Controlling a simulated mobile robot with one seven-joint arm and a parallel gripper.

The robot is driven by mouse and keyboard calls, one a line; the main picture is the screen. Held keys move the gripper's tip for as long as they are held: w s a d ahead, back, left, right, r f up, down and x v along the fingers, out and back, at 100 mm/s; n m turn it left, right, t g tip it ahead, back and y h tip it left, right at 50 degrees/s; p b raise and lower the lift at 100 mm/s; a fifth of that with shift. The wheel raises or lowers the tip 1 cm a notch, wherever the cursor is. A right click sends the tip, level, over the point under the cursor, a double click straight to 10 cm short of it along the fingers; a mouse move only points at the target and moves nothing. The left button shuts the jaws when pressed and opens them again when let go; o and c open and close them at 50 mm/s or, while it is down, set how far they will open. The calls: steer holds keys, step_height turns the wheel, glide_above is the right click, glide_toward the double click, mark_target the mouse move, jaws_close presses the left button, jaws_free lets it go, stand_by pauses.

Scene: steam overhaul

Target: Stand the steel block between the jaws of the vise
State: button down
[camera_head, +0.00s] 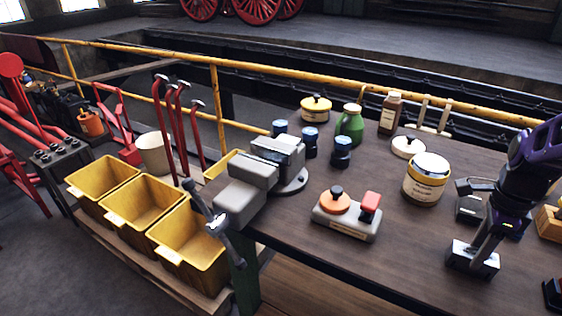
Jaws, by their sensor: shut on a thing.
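My gripper (481,243) reaches down at the right of the bench and is shut on the steel block (473,262), a bright grey metal block. The block is at or just above the bench top; I cannot tell if it touches. The grey vise (246,187) stands at the bench's left edge on a round base, with its handle hanging over the front left. The block is well to the right of the vise. The gap between the vise jaws (276,152) is hard to make out from here, and I see no block there.
A grey box with an orange knob and red button (346,217) stands between vise and gripper. A yellow-labelled tin (426,180), green bottle (350,124), brown bottle (390,113) and several dark blue-topped jars stand behind. Yellow bins (150,203) sit left. The front bench top is clear.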

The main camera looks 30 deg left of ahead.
steer(key=shift+w+r, duration=0.1)
steer(key=shift+r, duration=0.1)
stand_by(0.3)
steer(key=shift+r+p, duration=1.75)
steer(key=shift+r, duration=0.15)
